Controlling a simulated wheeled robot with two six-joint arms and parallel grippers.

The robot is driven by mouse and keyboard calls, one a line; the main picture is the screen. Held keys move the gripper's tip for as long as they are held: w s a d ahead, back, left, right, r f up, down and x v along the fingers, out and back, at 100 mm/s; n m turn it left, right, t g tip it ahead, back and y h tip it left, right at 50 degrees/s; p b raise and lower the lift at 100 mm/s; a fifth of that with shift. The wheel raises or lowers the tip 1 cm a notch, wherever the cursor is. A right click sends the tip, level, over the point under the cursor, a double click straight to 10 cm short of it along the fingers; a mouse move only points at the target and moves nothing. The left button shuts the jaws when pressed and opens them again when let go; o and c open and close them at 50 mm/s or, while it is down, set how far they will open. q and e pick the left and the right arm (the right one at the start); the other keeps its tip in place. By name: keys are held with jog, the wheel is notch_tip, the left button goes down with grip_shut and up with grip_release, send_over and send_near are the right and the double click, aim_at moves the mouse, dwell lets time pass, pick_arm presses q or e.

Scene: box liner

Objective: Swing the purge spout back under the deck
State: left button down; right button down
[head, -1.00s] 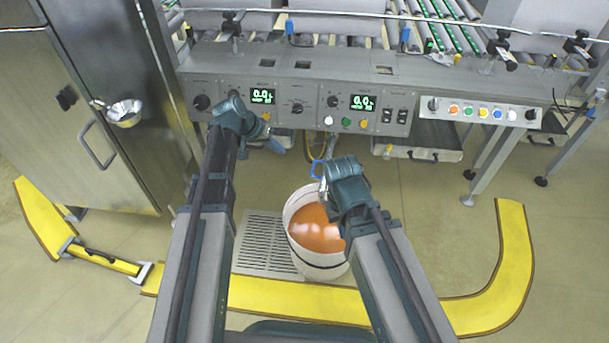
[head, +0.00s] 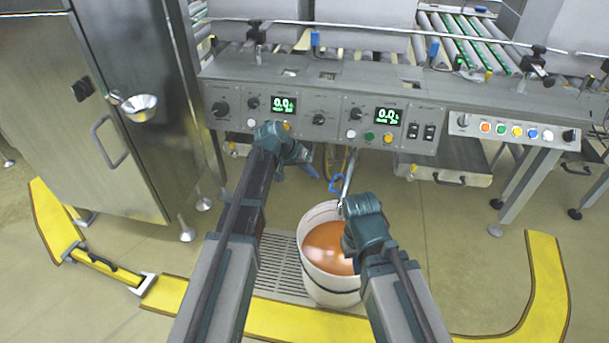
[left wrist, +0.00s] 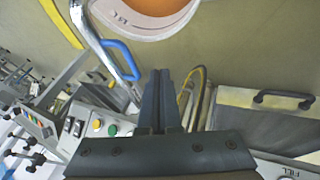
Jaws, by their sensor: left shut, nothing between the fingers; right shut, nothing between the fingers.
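The purge spout (head: 347,178) is a bright metal pipe coming out from under the deck (head: 330,128) toward the bucket's back rim. Its blue loop handle (head: 336,184) is at its left side. In the left wrist view, the spout (left wrist: 97,38) and its blue handle (left wrist: 122,60) are left of my left gripper (left wrist: 160,75), whose fingers are shut, empty and apart from the handle. In the head view, my left gripper (head: 310,164) is just left of the handle. My right gripper (head: 343,206) is shut and empty by the spout's lower part; whether they touch is unclear.
A white bucket (head: 333,292) of orange liquid stands on a floor grate (head: 272,262) below the spout. Yellow hoses (left wrist: 198,88) hang under the deck beside my left fingers. A drawer (head: 452,160) is to the right. A yellow floor barrier (head: 545,270) curves around the area.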

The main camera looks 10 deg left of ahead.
pick_arm(q)
jog(key=shift+s+d+f, duration=0.1)
jog(key=shift+d+f, duration=0.15)
jog(key=shift+d, duration=0.75)
jog(key=shift+s+d+f, duration=0.1)
jog(key=shift+d+f, duration=0.1)
jog(key=shift+d, duration=0.75)
pick_arm(e)
jog(key=shift+f, duration=0.45)
